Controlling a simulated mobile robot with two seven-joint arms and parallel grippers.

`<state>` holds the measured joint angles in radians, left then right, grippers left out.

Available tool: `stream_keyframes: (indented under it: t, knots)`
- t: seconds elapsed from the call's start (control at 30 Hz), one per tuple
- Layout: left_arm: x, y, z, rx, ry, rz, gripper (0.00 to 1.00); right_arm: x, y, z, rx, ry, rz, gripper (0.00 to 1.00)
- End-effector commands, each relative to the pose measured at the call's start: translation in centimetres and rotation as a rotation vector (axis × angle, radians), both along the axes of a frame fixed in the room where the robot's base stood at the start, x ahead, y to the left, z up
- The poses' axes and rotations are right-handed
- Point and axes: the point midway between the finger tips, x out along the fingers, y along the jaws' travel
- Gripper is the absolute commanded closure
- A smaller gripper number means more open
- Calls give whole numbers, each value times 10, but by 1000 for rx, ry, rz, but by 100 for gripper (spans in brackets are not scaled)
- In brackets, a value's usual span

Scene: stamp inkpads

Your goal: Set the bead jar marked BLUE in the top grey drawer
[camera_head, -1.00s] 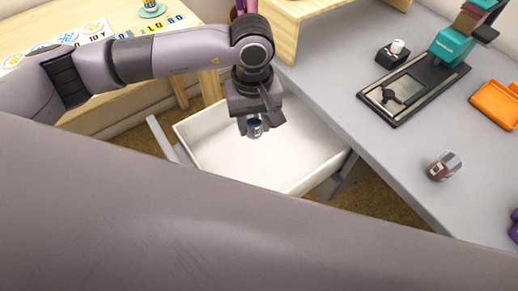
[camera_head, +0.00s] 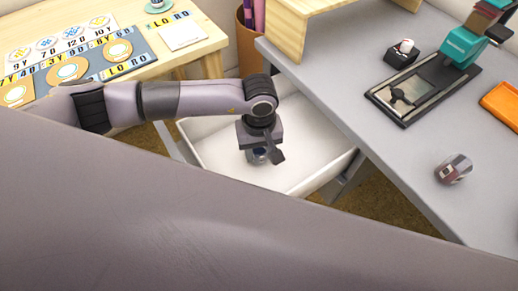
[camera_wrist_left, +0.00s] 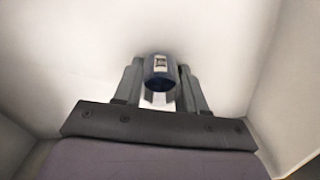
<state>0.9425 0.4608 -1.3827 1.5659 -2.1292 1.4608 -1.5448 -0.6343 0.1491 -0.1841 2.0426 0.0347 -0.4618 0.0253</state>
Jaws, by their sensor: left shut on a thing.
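My left gripper (camera_head: 259,158) is over the open drawer (camera_head: 312,150), whose inside is white, and points down into it. It is shut on a small dark blue jar (camera_wrist_left: 159,70) with a light label. In the left wrist view the jar sits between the two fingers (camera_wrist_left: 160,88), with the pale drawer floor and walls around it. In the head view the jar (camera_head: 257,156) is mostly hidden by the gripper. I cannot read the label, and I cannot tell whether the jar touches the drawer floor. My right gripper is not in view.
The grey desk (camera_head: 400,155) bears a second jar with a dark red band (camera_head: 453,169), a black stamp press base (camera_head: 412,95), a small black box (camera_head: 402,54) and an orange tray (camera_head: 502,103). A wooden table (camera_head: 150,60) with cards stands at the upper left.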

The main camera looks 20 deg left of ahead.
Motion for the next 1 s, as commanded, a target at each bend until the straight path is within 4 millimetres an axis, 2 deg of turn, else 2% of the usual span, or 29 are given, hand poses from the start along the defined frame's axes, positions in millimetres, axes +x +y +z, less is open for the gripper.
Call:
stream_keyframes:
  t: [0.17,0.2,0.27,0.67,0.77,1.0]
  knots:
    - [0,0,-4,0,0,1,94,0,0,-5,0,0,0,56]
    - [0,0,-3,0,0,1,50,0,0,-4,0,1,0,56]
    - [0,0,-3,0,0,1,34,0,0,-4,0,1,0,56]
    - [0,0,3,0,0,1,34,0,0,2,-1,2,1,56]
    - [1,0,18,-2,-3,1,34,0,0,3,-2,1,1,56]
    - [1,0,72,-1,-5,0,34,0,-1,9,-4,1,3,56]
